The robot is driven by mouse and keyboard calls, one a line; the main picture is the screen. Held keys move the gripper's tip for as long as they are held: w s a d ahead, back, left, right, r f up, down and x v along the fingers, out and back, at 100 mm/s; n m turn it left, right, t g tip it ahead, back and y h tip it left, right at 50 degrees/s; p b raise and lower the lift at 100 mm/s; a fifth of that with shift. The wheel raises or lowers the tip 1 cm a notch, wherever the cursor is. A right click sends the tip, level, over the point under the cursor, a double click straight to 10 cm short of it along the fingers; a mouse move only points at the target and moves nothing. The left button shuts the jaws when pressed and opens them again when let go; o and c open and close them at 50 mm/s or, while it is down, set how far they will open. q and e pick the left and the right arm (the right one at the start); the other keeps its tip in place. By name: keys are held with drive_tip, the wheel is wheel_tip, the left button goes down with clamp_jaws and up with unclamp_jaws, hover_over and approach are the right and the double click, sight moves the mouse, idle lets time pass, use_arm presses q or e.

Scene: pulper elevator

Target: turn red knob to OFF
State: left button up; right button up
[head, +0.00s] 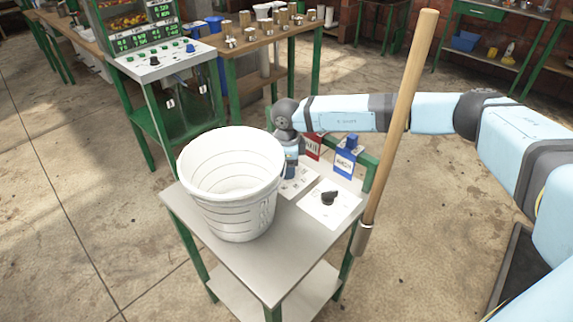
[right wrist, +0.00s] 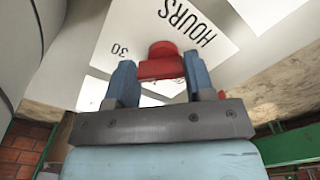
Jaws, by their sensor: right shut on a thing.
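The red knob (right wrist: 162,52) sits on a white plate (right wrist: 215,30) printed with HOURS and 30 in the right wrist view. My right gripper (right wrist: 159,70) has its two blue fingers on either side of the knob and is shut on it. In the head view my right gripper (head: 290,172) is down at the back of the metal table (head: 260,275), beside the white bucket (head: 232,180). The red knob is hidden there. I cannot read an OFF mark or the knob's setting. My left gripper is not in view.
A black knob (head: 329,198) on a white plate is near the table's right side. Red (head: 313,146) and blue (head: 345,160) tags hang behind. A wooden-handled tool (head: 402,110) stands upright at the right edge. A control console (head: 160,60) and bench are at the back left.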

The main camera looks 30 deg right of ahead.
drive_tip(key=shift+n, duration=1.2)
drive_tip(key=o, duration=0.9)
drive_tip(key=shift+r, duration=0.15)
wheel_tip(320, 180, up, 14)
drive_tip(key=shift+f+p, duration=0.15)
drive_tip(key=shift+p, duration=0.75)
